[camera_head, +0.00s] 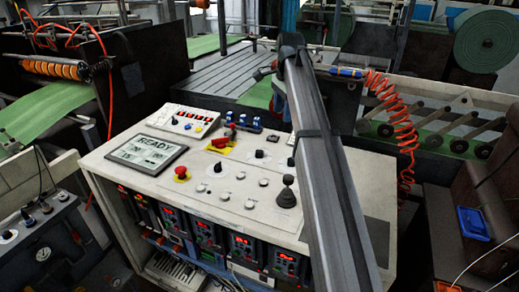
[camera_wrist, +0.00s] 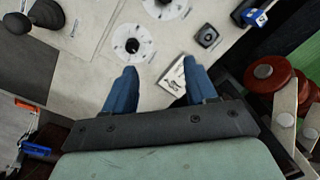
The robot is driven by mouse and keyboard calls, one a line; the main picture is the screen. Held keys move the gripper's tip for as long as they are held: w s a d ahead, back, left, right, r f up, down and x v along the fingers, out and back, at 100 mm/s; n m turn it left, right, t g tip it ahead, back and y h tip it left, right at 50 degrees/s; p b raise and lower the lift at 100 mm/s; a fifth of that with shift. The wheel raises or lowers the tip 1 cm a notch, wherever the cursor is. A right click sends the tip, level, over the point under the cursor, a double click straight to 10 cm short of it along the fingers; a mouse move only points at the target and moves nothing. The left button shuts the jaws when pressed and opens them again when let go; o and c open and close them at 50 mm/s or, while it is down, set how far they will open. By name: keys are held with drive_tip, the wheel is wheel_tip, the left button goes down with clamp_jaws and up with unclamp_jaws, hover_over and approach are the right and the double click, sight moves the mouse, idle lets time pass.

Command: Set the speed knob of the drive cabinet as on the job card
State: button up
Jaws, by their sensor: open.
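The drive cabinet (camera_head: 235,200) has a pale top panel with a READY screen (camera_head: 148,150). Two black knobs on white round dials stand on it: one left of centre (camera_head: 217,168), one farther back (camera_head: 259,154). In the wrist view the second knob (camera_wrist: 133,45) is just ahead of my fingers, and the first (camera_wrist: 166,8) is at the top edge. My gripper (camera_wrist: 160,86) is open and empty, its blue fingers apart above the panel. A small white card or label (camera_wrist: 174,78) lies between the fingertips; its print is unreadable. I cannot tell which knob sets speed.
A black joystick (camera_head: 287,190) stands at the panel's right, and a red stop button (camera_head: 181,173) at its left. A black square switch (camera_wrist: 207,36) and a blue-handled part (camera_wrist: 253,17) are close by. My arm link crosses the panel's right side. An orange coiled hose (camera_head: 403,125) hangs right.

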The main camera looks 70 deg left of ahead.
drive_tip(key=n, duration=0.2)
approach(259, 151)
drive_tip(key=shift+h, duration=0.3)
drive_tip(key=f, duration=0.8)
drive_tip(key=shift+s+a+f, duration=0.1)
drive_tip(key=shift+a+f, duration=0.3)
drive_tip(key=shift+c, duration=0.3)
clamp_jaws()
